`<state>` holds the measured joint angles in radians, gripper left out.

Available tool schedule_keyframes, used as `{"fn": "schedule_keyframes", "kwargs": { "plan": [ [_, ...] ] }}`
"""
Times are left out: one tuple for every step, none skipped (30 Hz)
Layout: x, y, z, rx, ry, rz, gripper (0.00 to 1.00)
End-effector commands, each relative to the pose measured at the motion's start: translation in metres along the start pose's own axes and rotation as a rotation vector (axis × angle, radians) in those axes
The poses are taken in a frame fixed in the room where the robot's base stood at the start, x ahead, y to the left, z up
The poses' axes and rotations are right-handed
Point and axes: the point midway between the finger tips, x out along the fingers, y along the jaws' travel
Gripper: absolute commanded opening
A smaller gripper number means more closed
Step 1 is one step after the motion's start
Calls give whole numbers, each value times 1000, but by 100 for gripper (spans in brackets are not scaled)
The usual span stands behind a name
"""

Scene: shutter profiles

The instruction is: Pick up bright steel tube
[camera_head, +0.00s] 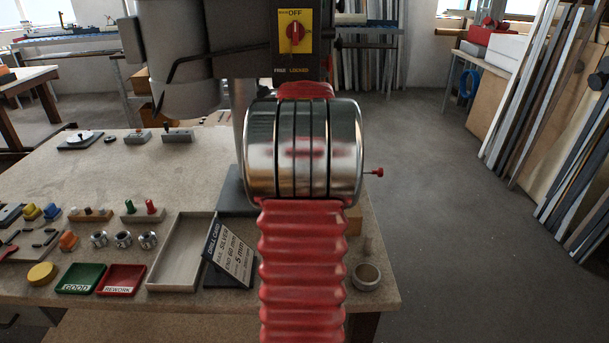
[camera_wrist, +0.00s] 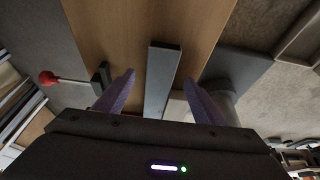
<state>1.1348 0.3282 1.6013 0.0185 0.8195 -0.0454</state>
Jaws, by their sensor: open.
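A straight grey metal profile (camera_wrist: 161,82) lies on a wooden board (camera_wrist: 110,32) in the wrist view; it looks like the steel tube, but I cannot tell whether it is hollow. My gripper (camera_wrist: 159,78) is open, with one violet finger on each side of the profile and a gap showing on both sides. Whether the fingers are level with it or above it is unclear. The profile's lower end is hidden by the gripper body. In the head view, neither my gripper nor this profile can be made out behind the red sleeve and shiny drum in front.
A dark clamp (camera_wrist: 101,77) with a red-knobbed lever (camera_wrist: 48,77) sits close left of the fingers. A drill press (camera_head: 295,40) stands over the bench (camera_head: 130,165). The bench holds a green tray (camera_head: 80,279), a red tray (camera_head: 121,280) and a drill card (camera_head: 230,254). Floor at right is clear.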

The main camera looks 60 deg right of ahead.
Motion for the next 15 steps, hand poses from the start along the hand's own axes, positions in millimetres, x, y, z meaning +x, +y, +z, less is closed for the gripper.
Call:
{"fn": "schedule_keyframes", "kwargs": {
  "plan": [
    [8, 0, 1, 0, -2, 0, 63],
    [12, 0, 1, 0, -3, 0, 63],
    [18, 0, 1, 0, -4, 0, 63],
    [21, 0, 1, 0, -3, 0, 63],
    [25, 0, 1, 0, -2, 0, 63],
    [30, 0, 1, 0, -2, 0, 63],
    [33, 0, 1, 0, -3, 0, 63],
    [35, 0, 1, 0, -2, 0, 63],
    [37, 0, 0, 0, -1, 0, 63],
    [38, 0, 0, 0, -1, 0, 63],
    [38, 0, 0, 0, 0, 0, 63],
    [39, 0, 0, 0, 0, 0, 63],
    [39, 0, 0, 0, 0, 0, 63],
    [38, 0, 0, 0, 1, 0, 63],
    [38, 0, 0, 0, 0, 0, 63]
  ]
}}
